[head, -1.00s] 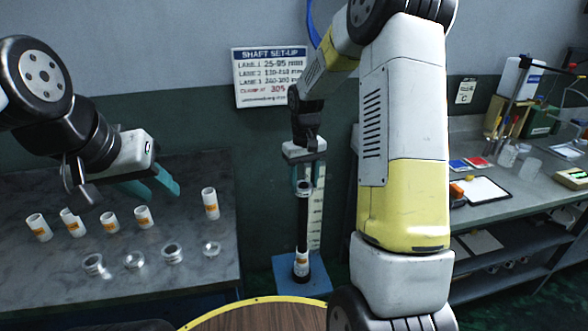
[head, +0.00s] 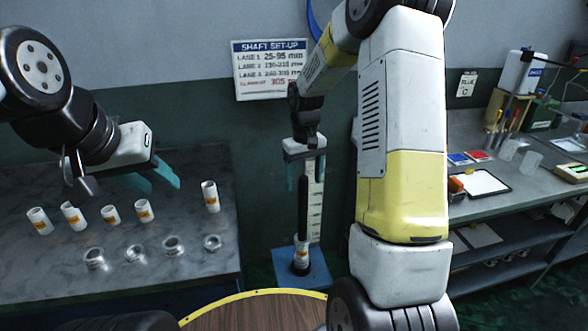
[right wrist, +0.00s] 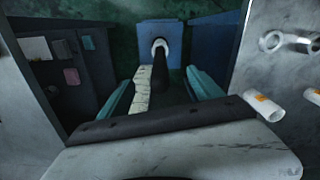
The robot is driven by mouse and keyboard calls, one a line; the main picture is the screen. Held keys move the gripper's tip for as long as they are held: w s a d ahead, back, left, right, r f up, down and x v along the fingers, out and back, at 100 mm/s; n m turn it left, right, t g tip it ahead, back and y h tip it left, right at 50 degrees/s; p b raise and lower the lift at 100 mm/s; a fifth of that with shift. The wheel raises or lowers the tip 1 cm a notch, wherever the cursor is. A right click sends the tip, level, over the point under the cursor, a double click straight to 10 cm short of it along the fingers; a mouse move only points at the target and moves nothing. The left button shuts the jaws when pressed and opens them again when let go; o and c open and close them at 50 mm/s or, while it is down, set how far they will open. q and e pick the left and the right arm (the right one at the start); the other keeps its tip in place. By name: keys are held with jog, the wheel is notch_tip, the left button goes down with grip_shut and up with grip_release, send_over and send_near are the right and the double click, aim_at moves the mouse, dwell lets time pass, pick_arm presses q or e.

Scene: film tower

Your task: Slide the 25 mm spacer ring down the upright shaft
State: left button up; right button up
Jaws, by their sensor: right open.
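The dark upright shaft (head: 303,210) stands on a blue base (head: 316,277) on the floor between the benches. A pale collar with an orange band (head: 301,250) sits around its lower end; I cannot tell separate pieces or the 25 mm ring there. In the right wrist view a white ring-like end (right wrist: 160,45) shows at the shaft's foot. My right gripper (head: 305,182) is open, its teal fingers either side of the shaft's upper part, with nothing seen held. My left gripper (head: 155,180) is open and empty above the left bench.
The left bench (head: 200,258) holds several white sleeves with orange labels (head: 112,214) and several silver rings (head: 173,245). A pale graduated scale (head: 316,205) stands beside the shaft. A right bench (head: 525,185) carries a clipboard and jars.

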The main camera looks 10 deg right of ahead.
notch_tip(320, 180, up, 7)
jog(key=shift+f, duration=0.15)
jog(key=shift+r, duration=0.55)
jog(key=shift+s+r, duration=0.1)
jog(key=shift+r, duration=0.05)
jog(key=s+r+m+t, duration=0.1)
jog(key=s+r+t, duration=0.2)
jog(key=s+r, duration=0.7)
jog(key=s+a+r+t+y, duration=0.1)
jog(key=s, duration=0.6)
jog(key=s+a+m+t+y, duration=0.1)
jog(key=s+t, duration=0.1)
jog(key=s, duration=0.5)
jog(key=shift+r, duration=0.4)
